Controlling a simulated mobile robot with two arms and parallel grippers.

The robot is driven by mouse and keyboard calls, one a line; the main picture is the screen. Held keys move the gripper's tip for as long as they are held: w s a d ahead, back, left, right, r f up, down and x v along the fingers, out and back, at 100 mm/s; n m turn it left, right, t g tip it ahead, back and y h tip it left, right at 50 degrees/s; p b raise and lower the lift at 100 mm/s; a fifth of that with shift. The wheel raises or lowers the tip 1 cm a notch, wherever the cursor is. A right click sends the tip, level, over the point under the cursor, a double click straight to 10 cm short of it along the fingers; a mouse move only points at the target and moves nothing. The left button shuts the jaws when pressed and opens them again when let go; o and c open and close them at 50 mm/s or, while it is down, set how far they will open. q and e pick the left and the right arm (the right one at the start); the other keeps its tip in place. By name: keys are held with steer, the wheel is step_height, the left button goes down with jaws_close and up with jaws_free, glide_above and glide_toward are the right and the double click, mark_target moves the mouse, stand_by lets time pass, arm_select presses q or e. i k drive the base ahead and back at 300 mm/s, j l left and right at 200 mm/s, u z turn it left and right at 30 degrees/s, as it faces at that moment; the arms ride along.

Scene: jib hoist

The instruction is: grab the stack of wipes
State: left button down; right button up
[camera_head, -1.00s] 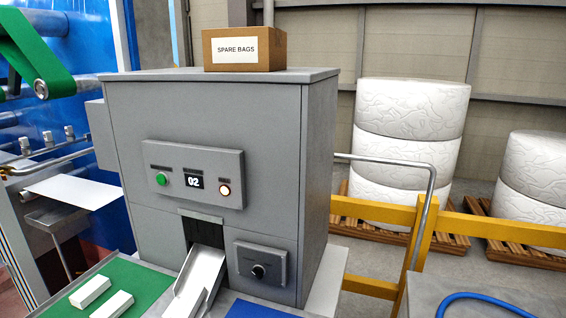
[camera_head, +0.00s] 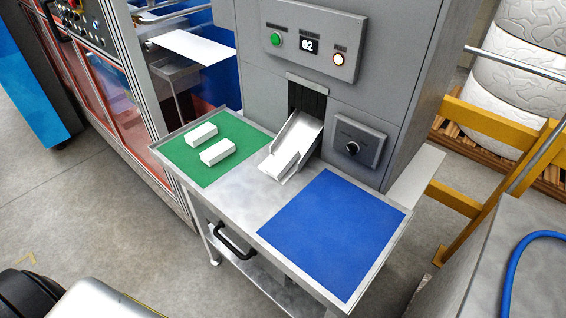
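Two white block-shaped stacks, which look like wipes, lie apart on the green mat (camera_head: 185,160): one farther back (camera_head: 201,133) and one nearer (camera_head: 218,152). A pale chute (camera_head: 306,132) slopes out of the grey machine onto the metal table. A white piece (camera_head: 285,164), possibly another stack, lies in its lower end; it is hard to tell from the chute itself. Neither of my grippers is in view.
The blue mat (camera_head: 330,232) on the right of the table (camera_head: 238,207) is bare. A black handle (camera_head: 232,243) sticks out at the table's front. The grey machine (camera_head: 395,70) stands behind; a yellow rail (camera_head: 490,130) and a grey surface with a blue hose (camera_head: 512,265) are at right.

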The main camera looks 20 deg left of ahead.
mark_target(278, 167)
steer(key=j+z, duration=0.4)
steer(key=j, duration=0.35)
steer(key=j+z, duration=0.35)
steer(key=j, duration=0.35)
steer(key=k, duration=0.05)
